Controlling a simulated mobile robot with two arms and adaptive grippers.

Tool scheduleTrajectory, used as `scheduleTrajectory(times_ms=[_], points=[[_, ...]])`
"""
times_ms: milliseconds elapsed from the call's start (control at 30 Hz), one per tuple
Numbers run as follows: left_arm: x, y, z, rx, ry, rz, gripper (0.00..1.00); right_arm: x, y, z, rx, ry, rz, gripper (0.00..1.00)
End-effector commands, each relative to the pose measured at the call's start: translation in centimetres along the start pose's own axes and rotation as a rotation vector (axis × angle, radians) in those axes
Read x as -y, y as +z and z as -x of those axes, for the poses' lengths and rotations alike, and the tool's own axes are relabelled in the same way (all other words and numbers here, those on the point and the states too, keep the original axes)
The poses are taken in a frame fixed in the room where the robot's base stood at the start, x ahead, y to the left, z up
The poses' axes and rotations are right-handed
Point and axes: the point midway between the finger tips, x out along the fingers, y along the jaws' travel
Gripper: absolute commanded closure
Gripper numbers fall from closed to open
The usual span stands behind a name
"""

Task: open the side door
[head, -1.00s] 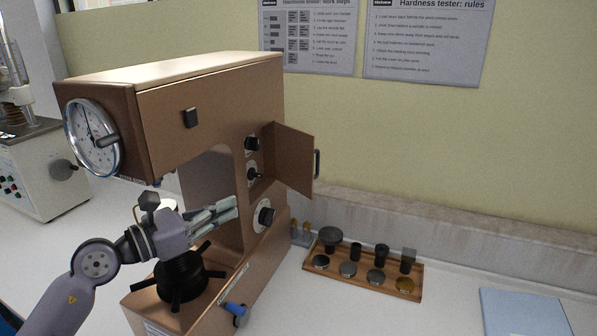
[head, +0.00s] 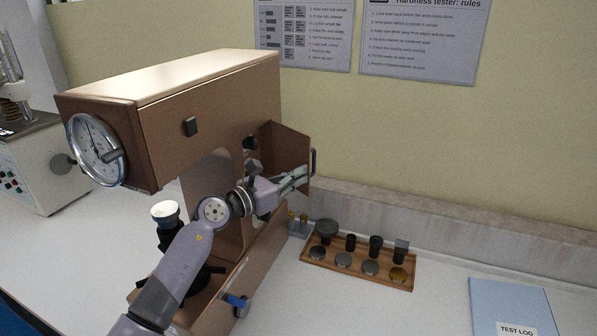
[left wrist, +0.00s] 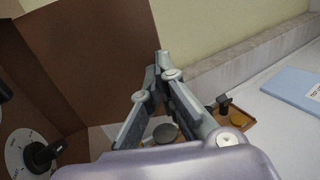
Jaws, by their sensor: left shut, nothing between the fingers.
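The side door (head: 287,143) is a brown panel on the right side of the brown hardness tester (head: 160,110). It stands swung out from the body, with a dark handle (head: 313,161) on its free edge. My left gripper (head: 304,171) is shut and empty, at the lower inner face of the door near the free edge. Whether it touches the door I cannot tell. In the left wrist view the door (left wrist: 95,60) fills the upper left, and the closed fingertips (left wrist: 160,62) are close to its edge. My right gripper is not in view.
A wooden tray (head: 344,270) with several metal pieces stands on the bench to the right of the tester. A blue test log (head: 512,305) lies further right. A black knob (left wrist: 42,156) on the tester is close by the gripper. Open space lies right of the door.

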Motion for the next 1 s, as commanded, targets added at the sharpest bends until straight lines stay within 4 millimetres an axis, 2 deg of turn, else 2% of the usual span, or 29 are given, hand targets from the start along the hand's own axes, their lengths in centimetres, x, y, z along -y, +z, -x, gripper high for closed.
scheduleTrajectory(times_ms=[133,467,567,800,1000], points=[[0.0,0.0,-0.6,0.000,0.000,0.001,1.00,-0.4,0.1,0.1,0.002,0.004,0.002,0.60],[0.0,0.0,-0.7,0.000,0.000,0.001,1.00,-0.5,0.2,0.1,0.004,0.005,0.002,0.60],[0.2,-0.1,-1.5,0.000,-0.002,0.000,1.00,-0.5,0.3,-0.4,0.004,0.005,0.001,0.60],[0.4,-0.4,-5.0,0.000,-0.001,0.000,1.00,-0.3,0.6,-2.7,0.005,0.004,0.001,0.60],[0.3,0.0,-5.6,0.001,0.000,0.001,1.00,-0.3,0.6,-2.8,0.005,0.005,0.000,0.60]])
